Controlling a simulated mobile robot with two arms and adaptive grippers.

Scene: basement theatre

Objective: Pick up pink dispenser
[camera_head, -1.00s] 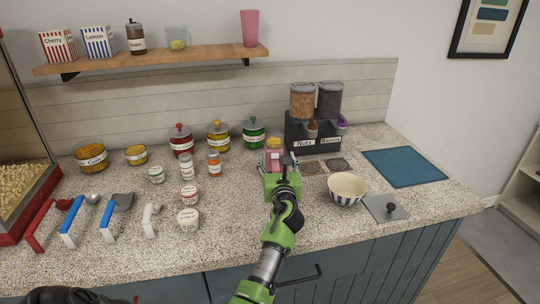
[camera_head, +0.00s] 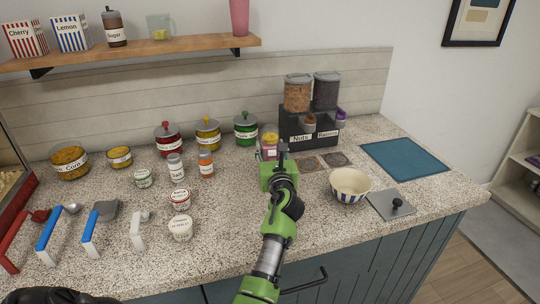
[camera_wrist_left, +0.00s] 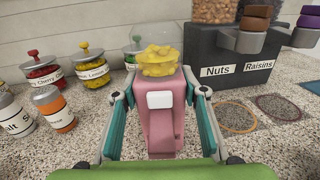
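The pink dispenser (camera_head: 268,150), with a clear top holding yellow pieces, stands on the speckled counter just left of the nuts and raisins unit. In the left wrist view the pink dispenser (camera_wrist_left: 163,125) is upright, with a white patch on its front. My left gripper (camera_head: 275,163) reaches it from the front and partly hides its lower part in the head view. In the left wrist view the left gripper (camera_wrist_left: 160,95) is open, with one teal-padded finger on each side of the dispenser. A gap shows at the left finger; whether the right finger touches is unclear.
Behind to the right is the black nuts and raisins dispenser (camera_head: 308,125). Lidded jars, including a green one (camera_head: 246,130), stand to the left. A striped bowl (camera_head: 350,185) is to the right. A wooden shelf (camera_head: 130,54) is above.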

